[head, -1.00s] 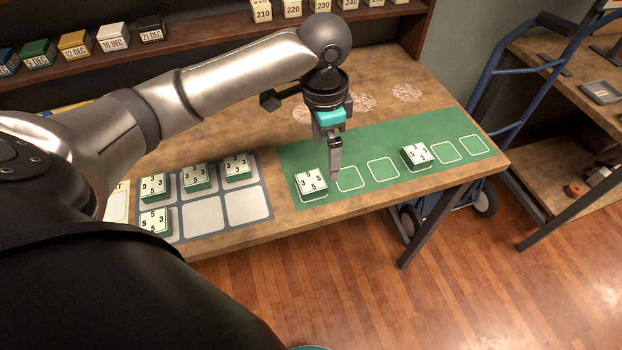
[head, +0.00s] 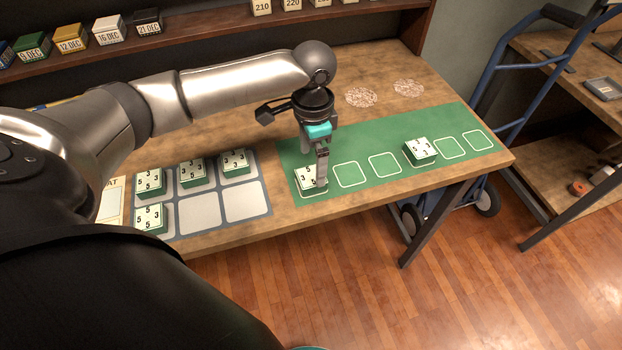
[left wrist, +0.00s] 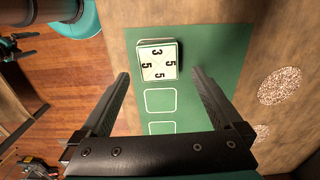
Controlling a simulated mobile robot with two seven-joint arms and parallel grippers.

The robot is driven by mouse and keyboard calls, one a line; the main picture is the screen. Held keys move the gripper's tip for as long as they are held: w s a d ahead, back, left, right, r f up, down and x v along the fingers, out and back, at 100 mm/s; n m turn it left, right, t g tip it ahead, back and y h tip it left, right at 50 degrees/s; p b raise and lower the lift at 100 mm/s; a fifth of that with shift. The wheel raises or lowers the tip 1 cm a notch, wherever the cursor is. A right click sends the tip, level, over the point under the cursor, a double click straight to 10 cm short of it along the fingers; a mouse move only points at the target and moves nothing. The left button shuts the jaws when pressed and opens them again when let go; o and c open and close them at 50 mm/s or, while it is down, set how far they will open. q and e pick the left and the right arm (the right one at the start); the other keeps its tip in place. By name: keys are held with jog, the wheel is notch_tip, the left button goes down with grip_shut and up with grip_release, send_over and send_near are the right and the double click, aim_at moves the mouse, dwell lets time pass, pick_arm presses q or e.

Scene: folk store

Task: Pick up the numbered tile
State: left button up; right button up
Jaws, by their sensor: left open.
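A numbered tile (head: 308,178), white on top with dark digits and a green base, sits at the left end of the green mat (head: 330,150). The same tile (left wrist: 157,62) shows in the left wrist view, ahead of and between the lines of the fingers. My left gripper (head: 322,184) is above this tile and partly covers it in the head view. Its fingers (left wrist: 160,75) are open with nothing between them. Another numbered tile (head: 420,150) sits farther right on the mat. My right gripper is not seen clearly in any view.
A grey tray (head: 263,187) to the left holds several similar tiles and has empty cells. White outlined squares (head: 350,175) on the mat are bare. Date blocks (head: 72,40) stand on the shelf behind. A blue hand truck (head: 505,100) stands right of the table.

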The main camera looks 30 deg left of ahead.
aim_at(311, 175)
pick_arm(q)
jog(key=f, duration=0.3)
jog(key=f+b, duration=0.1)
jog(key=f, duration=0.1)
jog(key=shift+s, duration=0.25)
jog(key=shift+r, duration=0.1)
jog(key=c, duration=1.5)
